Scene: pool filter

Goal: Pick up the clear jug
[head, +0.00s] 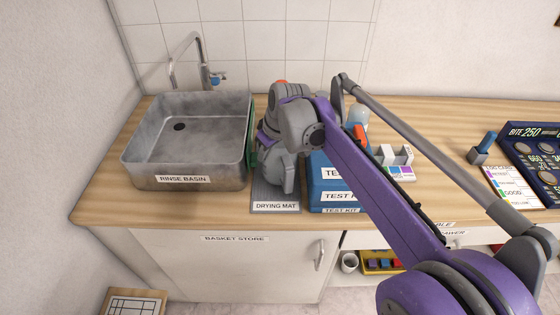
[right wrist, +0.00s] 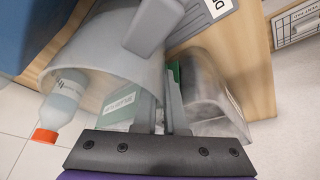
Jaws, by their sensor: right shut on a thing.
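The clear jug (head: 275,172) stands on the drying mat (head: 276,208), greyish and translucent, with its handle toward the front. My right arm reaches over it from the right and hides part of it. In the right wrist view the jug (right wrist: 110,52) has its open rim toward the camera and its handle (right wrist: 152,24) at the top. My right gripper (right wrist: 160,115) is shut on the jug's wall at the rim; the exact contact is partly hidden. My left gripper is not in view.
The metal rinse basin (head: 185,163) is close on the left, with a green item (head: 252,150) between it and the jug. Blue test kit boxes (head: 330,187) stand close on the right. A bottle with an orange cap (right wrist: 60,110) is nearby. Bare counter lies at the left front.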

